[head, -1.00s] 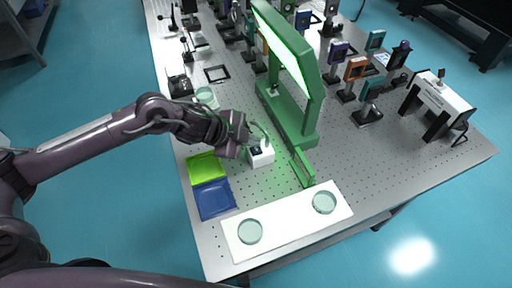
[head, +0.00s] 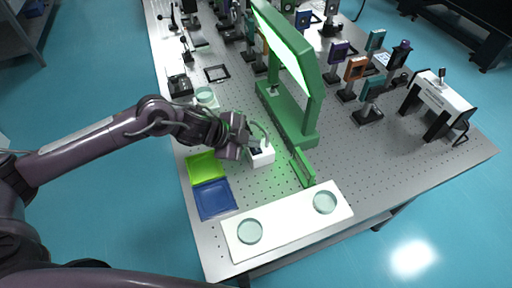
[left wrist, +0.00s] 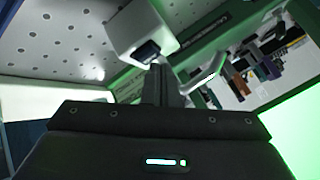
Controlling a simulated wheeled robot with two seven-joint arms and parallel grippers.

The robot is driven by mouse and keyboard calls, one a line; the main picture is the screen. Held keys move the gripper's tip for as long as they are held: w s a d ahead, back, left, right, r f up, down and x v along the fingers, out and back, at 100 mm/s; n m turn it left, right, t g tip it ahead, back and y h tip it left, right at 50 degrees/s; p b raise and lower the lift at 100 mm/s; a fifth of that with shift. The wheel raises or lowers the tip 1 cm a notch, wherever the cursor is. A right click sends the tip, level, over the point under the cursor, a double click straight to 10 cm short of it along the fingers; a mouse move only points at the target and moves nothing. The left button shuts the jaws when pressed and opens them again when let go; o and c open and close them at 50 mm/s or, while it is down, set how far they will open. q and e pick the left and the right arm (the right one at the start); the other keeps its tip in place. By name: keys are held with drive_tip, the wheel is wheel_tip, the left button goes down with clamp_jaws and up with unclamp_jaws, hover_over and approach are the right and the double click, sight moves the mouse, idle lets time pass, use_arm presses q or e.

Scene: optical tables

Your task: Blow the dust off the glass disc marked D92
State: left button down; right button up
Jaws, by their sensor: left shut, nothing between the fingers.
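Two pale glass discs lie on the white mat (head: 287,222) at the front of the table: a left disc (head: 250,231) and a right disc (head: 325,202). A third glass disc (head: 205,95) lies near the left table edge, beyond my arm. No D92 marking is legible. My left gripper (head: 251,142) is shut and empty, right at a small white block (head: 262,157) with a dark piece in its top. In the left wrist view my fingers (left wrist: 160,84) point at that block (left wrist: 138,30); I cannot tell whether they touch. My right gripper is out of view.
A green frame with a lit panel (head: 312,85) stands just right of the block, with a low green rail (head: 303,168) before it. A lime tray (head: 205,168) and a blue tray (head: 214,199) lie at the left edge. Optic mounts (head: 355,70) crowd the back.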

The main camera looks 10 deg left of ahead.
sight(252, 150)
use_arm(q)
drive_tip(key=shift+f, duration=0.45)
idle(0.7)
drive_tip(key=shift+r+p, duration=0.65)
drive_tip(key=shift+r, duration=0.2)
drive_tip(key=shift+r, duration=0.1)
wheel_tip(252, 150, up, 5)
drive_tip(key=p, duration=0.4)
drive_tip(key=shift+p, duration=0.4)
idle(0.4)
